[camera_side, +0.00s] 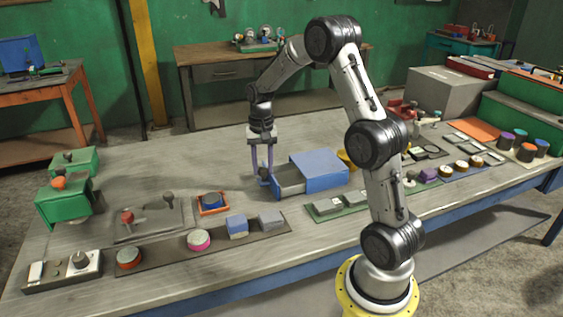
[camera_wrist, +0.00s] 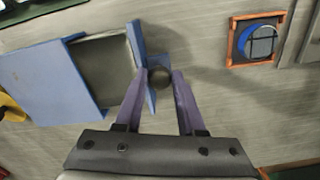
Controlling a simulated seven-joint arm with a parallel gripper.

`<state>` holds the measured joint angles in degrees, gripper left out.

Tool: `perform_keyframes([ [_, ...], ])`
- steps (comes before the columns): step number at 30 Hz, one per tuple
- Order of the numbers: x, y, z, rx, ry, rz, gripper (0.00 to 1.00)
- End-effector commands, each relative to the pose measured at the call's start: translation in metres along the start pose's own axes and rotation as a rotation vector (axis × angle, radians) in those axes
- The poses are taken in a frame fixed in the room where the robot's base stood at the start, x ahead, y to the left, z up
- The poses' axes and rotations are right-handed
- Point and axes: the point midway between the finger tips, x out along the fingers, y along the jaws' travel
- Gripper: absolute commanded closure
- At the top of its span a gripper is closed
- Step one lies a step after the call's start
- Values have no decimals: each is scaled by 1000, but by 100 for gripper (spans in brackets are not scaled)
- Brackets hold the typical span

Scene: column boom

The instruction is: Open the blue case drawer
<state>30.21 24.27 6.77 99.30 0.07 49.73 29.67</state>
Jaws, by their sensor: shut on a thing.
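The blue case (camera_side: 322,170) stands on the workbench near the middle, and it also shows at the left of the wrist view (camera_wrist: 45,85). Its drawer (camera_side: 289,181) is pulled out to the left, with its grey inside showing, also in the wrist view (camera_wrist: 103,68). The drawer's blue front panel carries a dark round knob (camera_wrist: 159,77). My gripper (camera_side: 263,176) is at this front panel, and its two purple fingers (camera_wrist: 160,84) are shut on the knob, one on each side.
An orange-framed blue button (camera_side: 212,202) sits left of and nearer than the drawer, with bare bench between. A dark strip of buttons and blocks (camera_side: 180,248) runs along the front. A yellow object (camera_side: 346,158) stands just right of the case.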

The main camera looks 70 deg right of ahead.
Motion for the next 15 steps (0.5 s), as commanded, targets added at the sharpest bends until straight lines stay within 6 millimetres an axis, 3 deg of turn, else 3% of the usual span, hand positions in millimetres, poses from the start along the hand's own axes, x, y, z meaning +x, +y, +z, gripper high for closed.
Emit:
perform_keyframes([
  [4, -2, -18, 3, -2, 6, -3, 100],
  [13, -2, -19, 3, 1, 7, -2, 100],
  [14, -2, -18, 3, 1, 7, -2, 58],
  [15, -2, -18, 3, 1, 7, -2, 51],
])
